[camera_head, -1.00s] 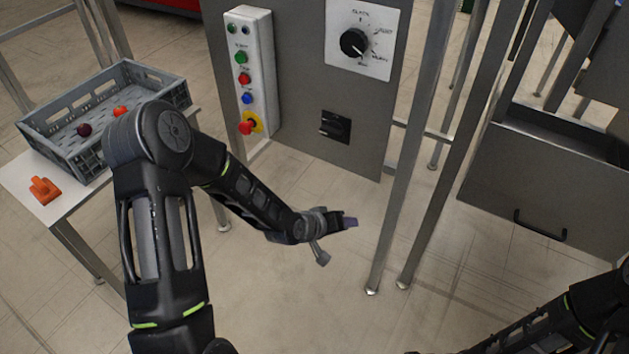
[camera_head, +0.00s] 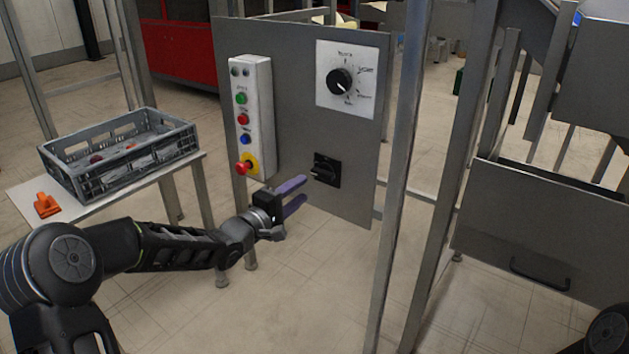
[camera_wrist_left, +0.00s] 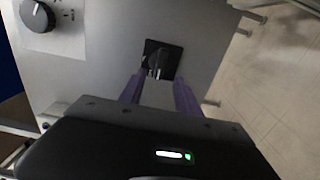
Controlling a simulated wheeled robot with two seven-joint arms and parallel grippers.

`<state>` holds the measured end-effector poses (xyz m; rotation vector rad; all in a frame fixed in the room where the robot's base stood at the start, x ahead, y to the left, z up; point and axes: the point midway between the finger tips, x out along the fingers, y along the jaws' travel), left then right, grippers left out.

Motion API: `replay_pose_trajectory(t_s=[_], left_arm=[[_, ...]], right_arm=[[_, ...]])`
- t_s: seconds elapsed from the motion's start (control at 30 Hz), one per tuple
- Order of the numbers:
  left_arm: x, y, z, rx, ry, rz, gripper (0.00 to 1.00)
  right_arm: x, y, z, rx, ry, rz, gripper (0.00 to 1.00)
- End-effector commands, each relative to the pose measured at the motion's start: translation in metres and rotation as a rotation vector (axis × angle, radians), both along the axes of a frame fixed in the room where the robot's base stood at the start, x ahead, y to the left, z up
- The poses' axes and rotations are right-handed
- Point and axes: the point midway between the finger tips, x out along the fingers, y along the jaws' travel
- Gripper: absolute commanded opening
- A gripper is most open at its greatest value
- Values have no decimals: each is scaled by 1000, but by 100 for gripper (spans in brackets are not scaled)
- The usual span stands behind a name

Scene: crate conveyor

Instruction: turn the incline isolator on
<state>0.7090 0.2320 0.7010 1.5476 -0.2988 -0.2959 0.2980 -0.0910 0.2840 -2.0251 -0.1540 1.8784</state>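A small black rotary switch (camera_head: 326,170), likely the isolator, sits low on the grey panel. In the left wrist view the switch (camera_wrist_left: 158,60) shows its raised handle on a dark square plate. I cannot read any label on it. My left gripper (camera_head: 299,196) is open and empty, its two purple fingers pointing at the switch from the left and slightly below. In the left wrist view the fingers (camera_wrist_left: 159,90) lie to either side below the switch. Whether they touch it I cannot tell. My right gripper is not in view.
A large selector dial (camera_head: 340,82) is above the switch. A button box (camera_head: 252,120) with a red emergency stop (camera_head: 242,168) stands to its left. A grey crate (camera_head: 120,160) and an orange object (camera_head: 46,205) are on a side table. A metal post (camera_head: 398,190) stands right of the panel.

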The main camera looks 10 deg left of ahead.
Motion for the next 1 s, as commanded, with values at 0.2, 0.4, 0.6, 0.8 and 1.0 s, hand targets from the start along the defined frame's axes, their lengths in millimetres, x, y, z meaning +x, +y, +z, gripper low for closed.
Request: replay_pose_trajectory(t_s=[0.2, 0.4, 0.6, 0.8, 1.0], left_arm=[[1, 0, -1, 1, 1, 0, 39], [15, -7, -2, 2, -1, -1, 39], [43, -18, -3, 1, 0, -1, 39], [67, -27, -2, 2, 0, 0, 39], [73, -29, -1, 3, 2, 1, 39]], right_arm=[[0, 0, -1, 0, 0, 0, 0], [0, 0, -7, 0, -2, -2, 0], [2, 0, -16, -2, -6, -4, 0], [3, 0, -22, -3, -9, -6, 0], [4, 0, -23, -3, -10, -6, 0]])
